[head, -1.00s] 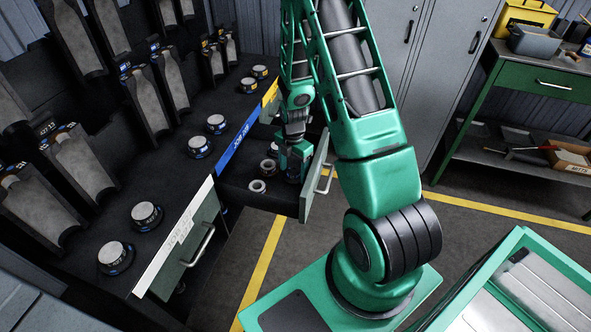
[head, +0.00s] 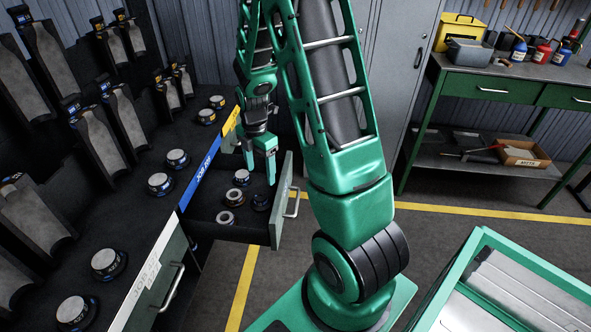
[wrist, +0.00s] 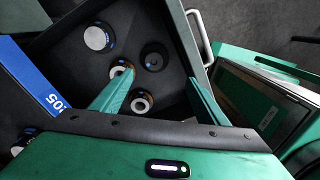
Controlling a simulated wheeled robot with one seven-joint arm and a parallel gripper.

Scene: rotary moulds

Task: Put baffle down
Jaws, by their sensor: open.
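The baffle appears to be the dark round piece (head: 261,202) standing in the open drawer (head: 205,226), near its front wall. In the wrist view this dark piece (wrist: 152,57) has a round hollow or knob at its centre; I cannot tell which. My gripper (head: 261,178) is open and empty, with its green fingers pointing down above the dark piece and clear of it. In the wrist view the gripper (wrist: 160,76) shows its two fingers apart, one partly covering a ring beside the dark piece.
The drawer also holds a silver-topped round piece (head: 242,177) and two pale-centred rings (head: 225,218). The drawer front with its handle (head: 292,204) stands out over the floor. Mould halves and silver-topped pieces (head: 160,183) fill the rack top. A green workbench (head: 489,88) stands at right.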

